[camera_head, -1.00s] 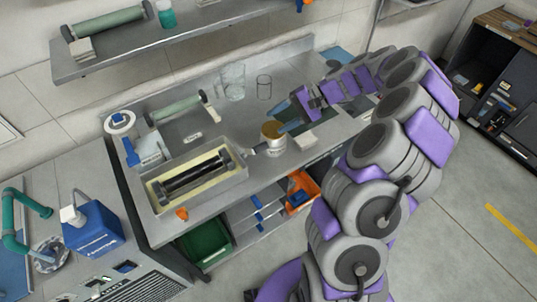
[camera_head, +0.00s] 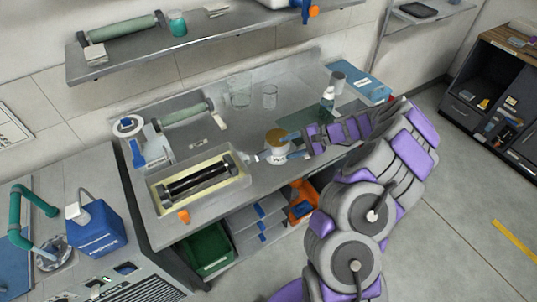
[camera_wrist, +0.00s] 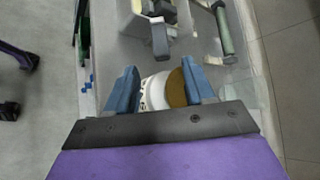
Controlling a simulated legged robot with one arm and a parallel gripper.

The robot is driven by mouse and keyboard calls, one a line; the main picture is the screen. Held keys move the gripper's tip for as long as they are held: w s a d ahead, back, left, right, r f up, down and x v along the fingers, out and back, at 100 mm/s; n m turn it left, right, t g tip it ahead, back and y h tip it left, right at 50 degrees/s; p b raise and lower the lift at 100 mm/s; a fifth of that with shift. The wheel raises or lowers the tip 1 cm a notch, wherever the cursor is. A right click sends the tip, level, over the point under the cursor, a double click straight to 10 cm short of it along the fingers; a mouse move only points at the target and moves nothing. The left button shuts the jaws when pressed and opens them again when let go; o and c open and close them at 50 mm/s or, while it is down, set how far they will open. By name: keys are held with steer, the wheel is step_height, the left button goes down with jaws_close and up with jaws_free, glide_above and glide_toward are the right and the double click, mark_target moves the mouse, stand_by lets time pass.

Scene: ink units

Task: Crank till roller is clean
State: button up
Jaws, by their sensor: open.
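A dark roller (camera_head: 197,181) lies lengthwise in a grey tray with a cream lining (camera_head: 156,200) on the metal bench. A small pale fitting (camera_head: 256,157) juts from the tray's right end and looks like the crank. In the wrist view, a dark-ended grey part (camera_wrist: 160,38) lies ahead of the fingers and may be the same crank. My gripper (camera_head: 270,150) is just right of it, its blue fingers spread around a white jar with a brown lid (camera_head: 278,134). In the wrist view, the open gripper (camera_wrist: 160,64) shows the jar (camera_wrist: 156,92) between or below the fingers; contact cannot be told.
A pale green roller (camera_head: 186,113) rests on a stand behind the tray. A shelf (camera_head: 150,62) hangs above the bench.

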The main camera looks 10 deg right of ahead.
mark_target(268, 153)
steer(key=b+x, duration=0.1)
steer(key=x, duration=0.8)
steer(key=shift+a+r, duration=0.1)
steer(key=shift+a, duration=0.1)
jaws_close()
